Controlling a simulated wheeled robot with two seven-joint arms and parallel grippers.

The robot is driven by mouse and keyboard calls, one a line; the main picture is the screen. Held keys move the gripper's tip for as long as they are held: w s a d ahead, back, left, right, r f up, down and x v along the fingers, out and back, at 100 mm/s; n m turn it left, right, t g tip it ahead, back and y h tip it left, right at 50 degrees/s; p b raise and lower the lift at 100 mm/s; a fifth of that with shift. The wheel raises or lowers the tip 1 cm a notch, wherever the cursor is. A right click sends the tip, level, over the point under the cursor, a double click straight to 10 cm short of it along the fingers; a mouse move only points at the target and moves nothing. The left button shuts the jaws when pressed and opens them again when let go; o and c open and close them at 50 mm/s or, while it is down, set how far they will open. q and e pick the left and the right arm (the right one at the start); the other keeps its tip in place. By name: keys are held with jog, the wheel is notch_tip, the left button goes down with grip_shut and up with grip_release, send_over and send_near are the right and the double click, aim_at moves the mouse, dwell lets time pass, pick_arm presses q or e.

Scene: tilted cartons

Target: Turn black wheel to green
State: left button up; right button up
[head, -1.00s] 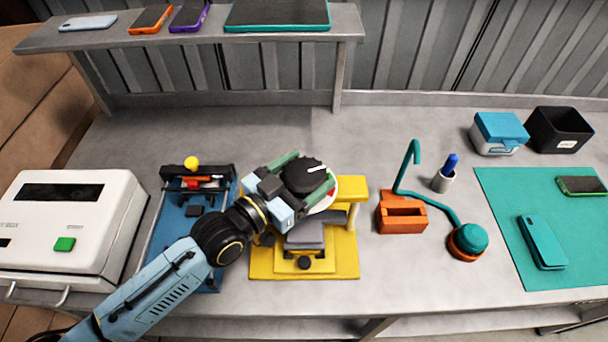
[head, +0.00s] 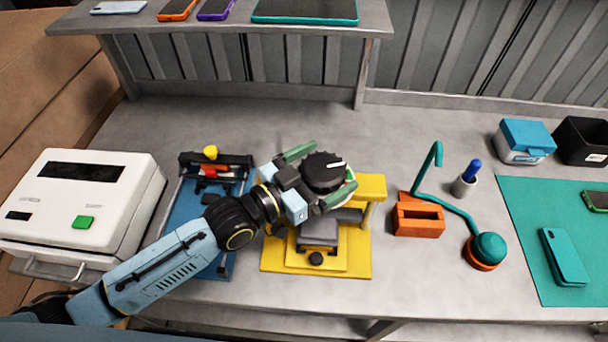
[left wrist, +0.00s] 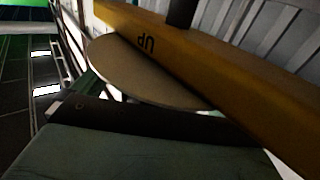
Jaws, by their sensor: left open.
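The black wheel (head: 322,173) sits on the yellow fixture (head: 274,258) in the head view, with its white pointer line aimed right and slightly up. A sliver of green shows on the dial (head: 350,174) behind it; most of the dial is hidden by the wheel and my gripper. My left gripper (head: 333,166) is open, its green fingers on two sides of the wheel. I cannot tell whether they touch it. The left wrist view shows a green finger (left wrist: 150,150) close up, a pale disc (left wrist: 145,75) and a yellow beam marked "UP" (left wrist: 215,65). My right gripper is out of view.
A blue fixture (head: 175,232) and a white box with a green button (head: 83,222) stand to the left. An orange holder (head: 418,219), a teal-knobbed piece (head: 488,248) and a teal mat (head: 525,285) are to the right. A shelf (head: 225,35) spans the back.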

pick_arm(q)
jog(key=shift+s+a+f, duration=0.1)
jog(key=shift+s+a, duration=0.2)
jog(key=shift+a, duration=0.1)
jog(key=b+v, duration=0.1)
jog(key=v, duration=1.1)
jog(key=shift+s+b, duration=0.2)
jog(key=shift+b, duration=0.1)
jog(key=shift+a, duration=0.1)
